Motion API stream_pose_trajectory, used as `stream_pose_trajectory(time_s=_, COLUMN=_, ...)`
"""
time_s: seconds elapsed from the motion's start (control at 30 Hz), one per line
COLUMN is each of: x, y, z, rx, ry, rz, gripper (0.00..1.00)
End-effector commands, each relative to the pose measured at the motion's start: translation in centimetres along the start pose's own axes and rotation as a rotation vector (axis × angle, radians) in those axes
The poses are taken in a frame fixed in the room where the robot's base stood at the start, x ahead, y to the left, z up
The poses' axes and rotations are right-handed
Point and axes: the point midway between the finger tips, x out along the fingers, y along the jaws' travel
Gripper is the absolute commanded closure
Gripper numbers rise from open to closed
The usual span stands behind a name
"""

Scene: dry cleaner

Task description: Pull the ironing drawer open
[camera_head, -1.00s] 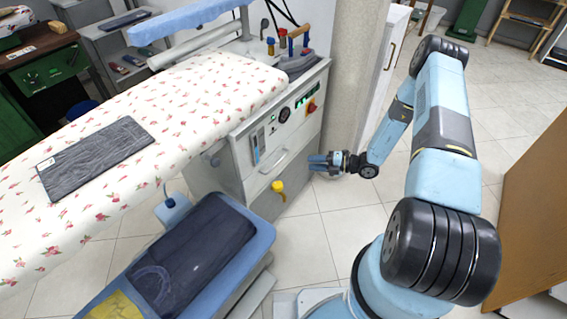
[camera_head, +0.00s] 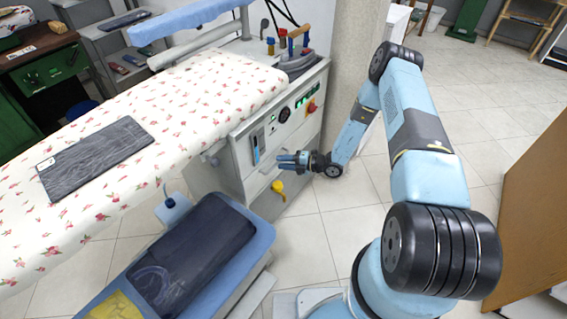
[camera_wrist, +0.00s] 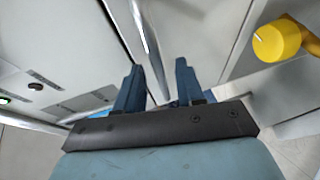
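The ironing drawer (camera_wrist: 200,30) is a grey front panel below the control panel of the ironing station. It looks shut. Its silver bar handle (camera_wrist: 145,40) shows in the wrist view, running down toward the space between my fingers. My gripper (camera_head: 281,160) is at the drawer front in the head view and covers part of the handle. In the wrist view, the two blue fingers of my gripper (camera_wrist: 160,78) are apart, with the handle's near end between them. I cannot tell whether either finger touches it.
A yellow knob (camera_head: 279,187) sits below the handle and is close on the right in the wrist view. A blue-rimmed tray (camera_head: 262,240) stands in front.

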Motion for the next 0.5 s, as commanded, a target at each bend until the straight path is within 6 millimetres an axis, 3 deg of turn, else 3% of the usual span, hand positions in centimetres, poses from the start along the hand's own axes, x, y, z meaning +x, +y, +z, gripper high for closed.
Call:
stream_pose_trajectory(time_s=0.4, x=0.72, y=-0.03, z=-0.02, rx=0.001, ry=-0.001, rz=0.000, gripper=0.62)
stream_pose_trajectory(time_s=0.5, x=0.72, y=-0.03, z=-0.01, rx=0.001, ry=-0.001, rz=0.000, gripper=0.71)
